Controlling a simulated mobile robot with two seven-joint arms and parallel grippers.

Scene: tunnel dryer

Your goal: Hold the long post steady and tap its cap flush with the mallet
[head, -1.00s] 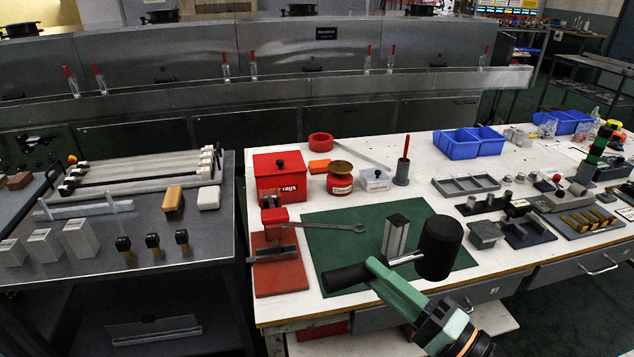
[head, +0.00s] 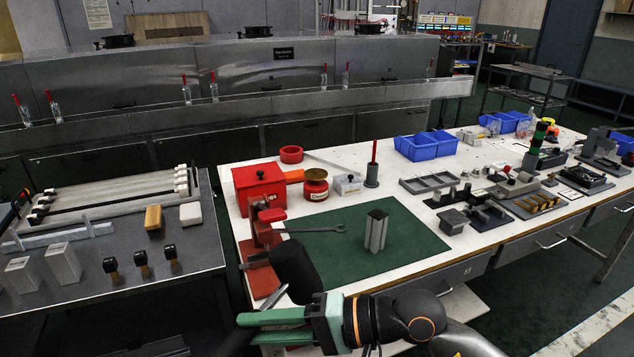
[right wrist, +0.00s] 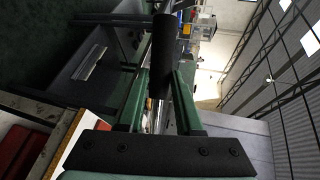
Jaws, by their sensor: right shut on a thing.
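A grey square post (head: 375,236) with a dark cap (head: 377,214) stands upright on the green mat (head: 408,258). I cannot tell whether the cap sits flush. My right gripper (head: 258,326) is shut on the mallet, in front of the table's near edge and left of the post. The mallet's black head (head: 295,272) is raised in front of the mat's left end, apart from the post. In the right wrist view a black cylindrical part of the mallet (right wrist: 164,55) and a metal shaft show between the green fingers. My left gripper is out of view.
A red vise-like fixture (head: 266,225) and a wrench (head: 315,228) lie left of the post. A red rags box (head: 259,188), a red tin (head: 315,187) and blue bins (head: 427,146) stand behind. Grey fixtures fill the right side. The mat around the post is clear.

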